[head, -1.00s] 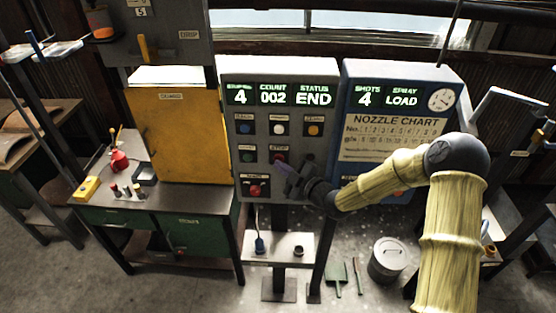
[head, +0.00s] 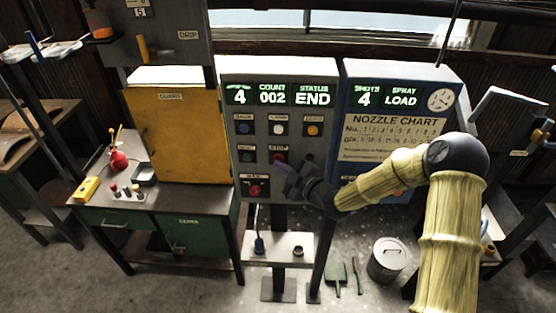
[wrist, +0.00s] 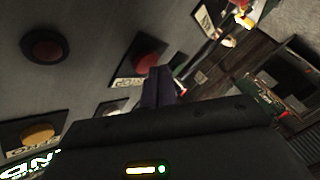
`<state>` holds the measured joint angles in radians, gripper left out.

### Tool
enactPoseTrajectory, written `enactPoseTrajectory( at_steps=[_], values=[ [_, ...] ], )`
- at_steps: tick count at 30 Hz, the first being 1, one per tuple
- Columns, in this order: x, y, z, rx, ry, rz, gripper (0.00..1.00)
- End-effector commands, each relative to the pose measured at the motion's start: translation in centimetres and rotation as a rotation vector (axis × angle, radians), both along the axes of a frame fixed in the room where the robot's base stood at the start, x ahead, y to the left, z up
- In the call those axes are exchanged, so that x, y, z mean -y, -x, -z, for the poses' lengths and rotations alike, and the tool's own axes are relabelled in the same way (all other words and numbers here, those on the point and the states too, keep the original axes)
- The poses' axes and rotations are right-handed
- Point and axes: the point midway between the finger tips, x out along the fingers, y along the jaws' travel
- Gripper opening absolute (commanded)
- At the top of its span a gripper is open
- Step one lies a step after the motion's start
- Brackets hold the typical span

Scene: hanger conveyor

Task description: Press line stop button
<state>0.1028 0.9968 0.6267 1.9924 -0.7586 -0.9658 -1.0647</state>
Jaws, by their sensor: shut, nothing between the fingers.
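The red stop button (head: 279,155) sits in the middle column of the grey control panel (head: 235,175), under the white button. In the wrist view the stop button (wrist: 147,64) is a red disc on a dark plate with a white label. My gripper (head: 279,168) is in front of the panel just below the stop button in the head view, fingers pointing at the panel. In the wrist view its shut, empty fingers (wrist: 158,82) overlap the edge of the button's plate. I cannot tell whether they touch it. The panel's screens read 4, 002 and END.
A blue nozzle chart cabinet (head: 350,105) stands right, behind my arm. A small shelf (head: 278,240) is below.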

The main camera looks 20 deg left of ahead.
Motion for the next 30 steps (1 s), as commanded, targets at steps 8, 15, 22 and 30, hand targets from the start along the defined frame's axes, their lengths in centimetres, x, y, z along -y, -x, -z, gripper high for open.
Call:
enactPoseTrajectory(
  at_steps=[8,15,22,30],
  values=[
    [0.0,-0.1,0.0,0.000,0.000,0.001,0.00],
    [0.0,-0.8,0.1,0.002,-0.001,0.004,0.00],
    [0.3,-1.1,-0.1,0.000,-0.001,0.009,0.00],
    [0.3,-1.0,0.0,0.001,0.000,0.009,0.00]
  ],
)
